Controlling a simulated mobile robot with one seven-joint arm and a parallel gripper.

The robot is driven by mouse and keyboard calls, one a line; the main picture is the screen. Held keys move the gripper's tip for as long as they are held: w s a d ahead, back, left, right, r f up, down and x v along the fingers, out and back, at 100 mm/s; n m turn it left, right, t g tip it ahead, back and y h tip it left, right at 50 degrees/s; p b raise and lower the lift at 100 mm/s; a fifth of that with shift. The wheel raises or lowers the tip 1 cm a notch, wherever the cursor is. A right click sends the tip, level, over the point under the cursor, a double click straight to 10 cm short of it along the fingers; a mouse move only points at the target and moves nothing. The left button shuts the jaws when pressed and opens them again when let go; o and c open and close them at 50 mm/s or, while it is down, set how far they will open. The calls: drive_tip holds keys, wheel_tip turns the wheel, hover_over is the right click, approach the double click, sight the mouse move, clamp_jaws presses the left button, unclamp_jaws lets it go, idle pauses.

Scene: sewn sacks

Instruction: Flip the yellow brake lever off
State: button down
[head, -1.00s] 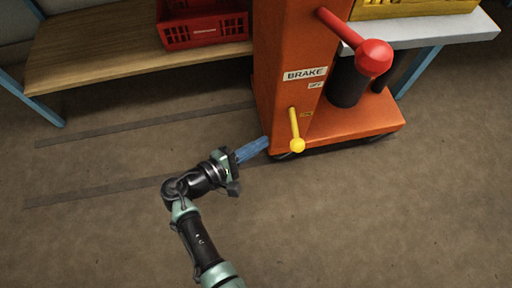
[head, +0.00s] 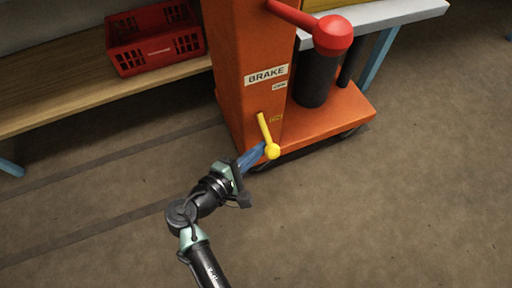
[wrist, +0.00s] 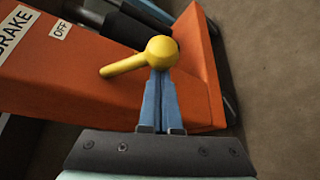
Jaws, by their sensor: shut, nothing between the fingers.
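The yellow brake lever (head: 266,137) is on the lower front of the orange machine column (head: 238,62). It hangs downward, its round knob at the lower end. In the wrist view the yellow lever (wrist: 159,53) has its knob right at the tips of my gripper. My gripper (head: 262,149) has blue fingers, shut together with nothing between them. The fingertips (wrist: 161,74) are at or just behind the knob, which hides their very ends. I cannot tell whether they touch. A BRAKE label (head: 266,75) and a small OFF label (head: 279,86) are above the lever.
A larger red-knobbed lever (head: 333,34) sticks out above the orange base (head: 335,120), near a black cylinder (head: 315,78). A red crate (head: 152,38) stands on a wooden bench (head: 100,86) at left. The floor in front is clear.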

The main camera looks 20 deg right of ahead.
drive_tip(key=shift+r+p, duration=0.15)
drive_tip(key=shift+p, duration=0.15)
drive_tip(key=shift+s+r+p, duration=0.15)
drive_tip(key=shift+p, duration=0.55)
drive_tip(key=shift+s+r+n+g+p, duration=0.15)
drive_tip(key=shift+r+n+g+p, duration=0.2)
drive_tip(key=shift+p, duration=0.65)
drive_tip(key=r+p, duration=0.1)
drive_tip(key=p, duration=0.2)
drive_tip(key=s+r+n+g+p, duration=0.1)
drive_tip(key=p, duration=0.2)
drive_tip(key=shift+r+y, duration=0.15)
drive_tip(key=shift+y, duration=0.15)
wheel_tip(320, 180, up, 6)
drive_tip(key=n+g+p, duration=0.5)
drive_tip(key=p, duration=0.8)
hover_over(269, 144)
drive_tip(key=s+a, duration=0.2)
drive_tip(key=shift+w+a+r+t+y+p, duration=0.2)
drive_tip(key=shift+w+r+t+y+p, duration=0.15)
drive_tip(key=shift+p, duration=0.3)
drive_tip(key=shift+w, duration=0.1)
